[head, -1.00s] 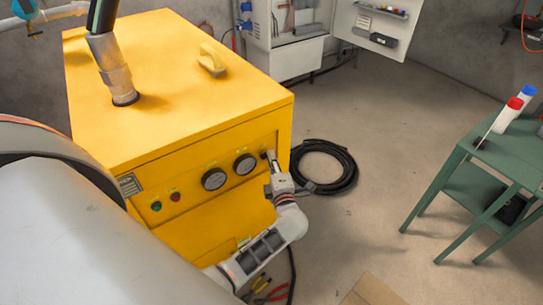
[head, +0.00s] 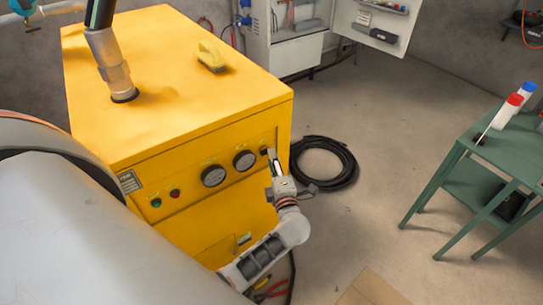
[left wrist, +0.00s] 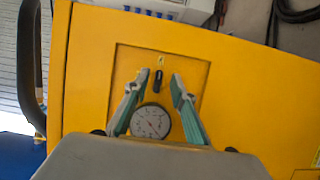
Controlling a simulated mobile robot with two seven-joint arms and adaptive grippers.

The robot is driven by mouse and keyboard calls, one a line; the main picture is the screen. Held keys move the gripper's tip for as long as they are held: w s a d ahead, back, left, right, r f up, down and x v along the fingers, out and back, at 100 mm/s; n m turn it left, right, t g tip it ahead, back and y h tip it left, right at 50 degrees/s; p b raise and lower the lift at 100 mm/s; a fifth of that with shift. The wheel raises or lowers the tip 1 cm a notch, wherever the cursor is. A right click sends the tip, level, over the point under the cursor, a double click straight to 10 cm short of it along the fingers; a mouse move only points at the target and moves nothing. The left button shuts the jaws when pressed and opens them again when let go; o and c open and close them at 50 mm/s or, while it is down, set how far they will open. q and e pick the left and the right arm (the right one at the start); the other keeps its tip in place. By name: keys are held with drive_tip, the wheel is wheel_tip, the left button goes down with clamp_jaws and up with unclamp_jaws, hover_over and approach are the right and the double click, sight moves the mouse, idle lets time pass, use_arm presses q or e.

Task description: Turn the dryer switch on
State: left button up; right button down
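The dryer is the yellow cabinet (head: 165,85) with a front panel of two round gauges, a green button and a red button. The dryer switch is a small black knob (head: 264,151) at the right end of this panel. In the left wrist view the switch (left wrist: 158,80) sits upright below a small label, just beyond and between the fingertips. My left gripper (head: 273,157) is at the panel's right end. Contact with the switch cannot be told. My right gripper is not in view.
A gauge (left wrist: 151,121) lies below the switch in the wrist view. A coiled black hose (head: 323,163) lies on the floor right of the dryer. A green table (head: 478,185) with bottles stands at the right. The floor between is mostly clear.

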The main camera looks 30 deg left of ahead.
use_arm(q)
drive_tip(key=v, duration=0.5)
drive_tip(key=shift+d, duration=0.1)
idle(0.3)
drive_tip(key=s+d+f+m+t+h, duration=0.1)
drive_tip(key=s+d+m+t+h, duration=0.2)
drive_tip(key=d+m+h, duration=0.5)
drive_tip(key=s+d+f+m+t+h, duration=0.1)
drive_tip(key=s+d+m+t+h, duration=0.15)
drive_tip(key=m+h, duration=0.7)
drive_tip(key=s+f+m+g+y, duration=0.2)
drive_tip(key=s+f+m+g, duration=0.5)
drive_tip(key=s+f+m, duration=0.4)
drive_tip(key=s+m, duration=0.2)
drive_tip(key=s, duration=0.2)
drive_tip(key=shift+a+f+g, duration=0.35)
drive_tip(key=shift+f, duration=0.05)
